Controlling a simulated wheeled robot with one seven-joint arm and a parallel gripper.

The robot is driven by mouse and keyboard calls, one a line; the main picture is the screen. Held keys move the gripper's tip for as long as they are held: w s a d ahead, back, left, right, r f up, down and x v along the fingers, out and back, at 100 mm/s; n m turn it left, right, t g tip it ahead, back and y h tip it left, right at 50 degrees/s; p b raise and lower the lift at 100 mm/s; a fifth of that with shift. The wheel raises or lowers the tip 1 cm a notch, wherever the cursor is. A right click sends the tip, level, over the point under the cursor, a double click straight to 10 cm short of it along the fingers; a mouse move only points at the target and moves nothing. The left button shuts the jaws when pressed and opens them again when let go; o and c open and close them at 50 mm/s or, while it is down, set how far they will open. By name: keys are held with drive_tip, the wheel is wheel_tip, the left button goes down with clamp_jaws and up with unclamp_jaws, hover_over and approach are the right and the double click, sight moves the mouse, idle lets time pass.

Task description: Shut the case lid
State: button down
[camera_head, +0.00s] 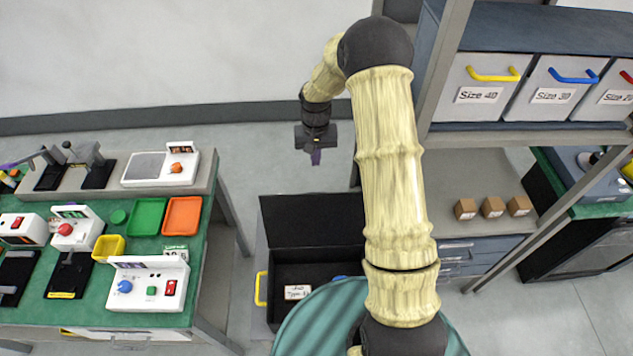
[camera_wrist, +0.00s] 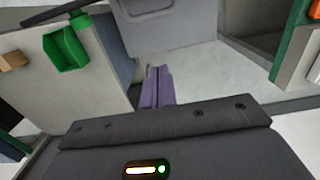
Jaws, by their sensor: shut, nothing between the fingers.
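The case (camera_head: 291,279) stands on the floor between the left bench and the right rack. It is dark inside, with a white label and a yellow handle on its left side. Its black lid (camera_head: 300,220) is open, raised along the far side of the case. My arm and body hide the right part of the case. My gripper (camera_head: 316,158) hangs above and beyond the lid, apart from it, with its purple fingers together and empty. The fingers also show in the wrist view (camera_wrist: 156,87), over a pale floor.
The left bench (camera_head: 215,235) carries testers and green, orange and yellow trays. The right rack holds labelled bins (camera_head: 486,95) above and several small brown boxes (camera_head: 492,207) below. Floor beyond the lid is clear. The wrist view shows a green bin (camera_wrist: 65,50).

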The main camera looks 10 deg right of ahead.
drive_tip(key=s+f+p, duration=0.4)
drive_tip(key=f+p, duration=0.1)
drive_tip(key=f, duration=0.2)
drive_tip(key=shift+a, duration=0.4)
drive_tip(key=shift+d, duration=0.15)
